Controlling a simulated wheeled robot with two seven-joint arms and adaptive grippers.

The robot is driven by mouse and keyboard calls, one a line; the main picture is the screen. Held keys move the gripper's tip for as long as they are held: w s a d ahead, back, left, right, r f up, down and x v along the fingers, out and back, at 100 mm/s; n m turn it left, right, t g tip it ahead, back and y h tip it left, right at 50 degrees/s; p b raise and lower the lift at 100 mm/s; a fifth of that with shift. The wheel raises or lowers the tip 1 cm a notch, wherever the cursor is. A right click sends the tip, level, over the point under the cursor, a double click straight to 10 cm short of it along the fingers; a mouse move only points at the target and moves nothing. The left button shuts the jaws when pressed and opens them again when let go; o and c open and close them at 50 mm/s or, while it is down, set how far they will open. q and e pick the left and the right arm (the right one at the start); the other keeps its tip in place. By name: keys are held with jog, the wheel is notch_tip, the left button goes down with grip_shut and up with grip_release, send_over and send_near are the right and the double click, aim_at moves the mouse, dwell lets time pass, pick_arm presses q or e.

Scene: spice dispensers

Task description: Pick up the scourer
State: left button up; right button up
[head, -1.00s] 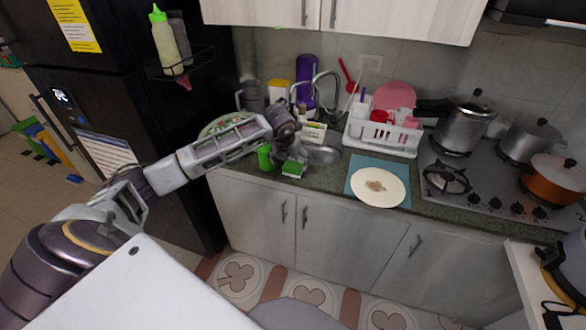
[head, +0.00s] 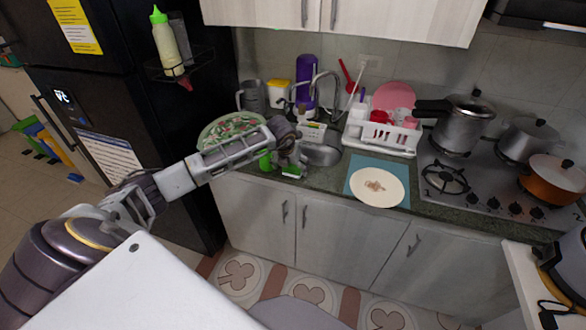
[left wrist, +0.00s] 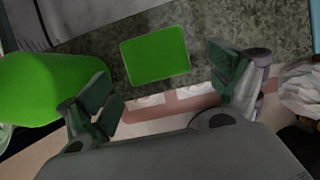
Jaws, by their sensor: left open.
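The scourer (left wrist: 155,55) is a bright green rectangular pad lying on the speckled counter near its front edge. In the head view the scourer (head: 291,172) is partly hidden by my left gripper (head: 290,163). In the left wrist view the left gripper (left wrist: 165,95) is open, one finger on either side of the scourer's line and a little short of it. Nothing is between the fingers. My right gripper is not in view.
A green container (left wrist: 45,88) stands close beside the left finger, and also shows in the head view (head: 265,161). The sink (head: 322,154) lies to the right. A plate (head: 377,187) on a blue mat and a dish rack (head: 380,137) are farther right.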

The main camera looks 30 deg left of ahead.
aim_at(291, 168)
pick_arm(q)
jog(key=shift+p+x, duration=0.3)
jog(key=shift+x, duration=1.25)
jog(key=shift+a, duration=0.1)
jog(key=c, duration=0.9)
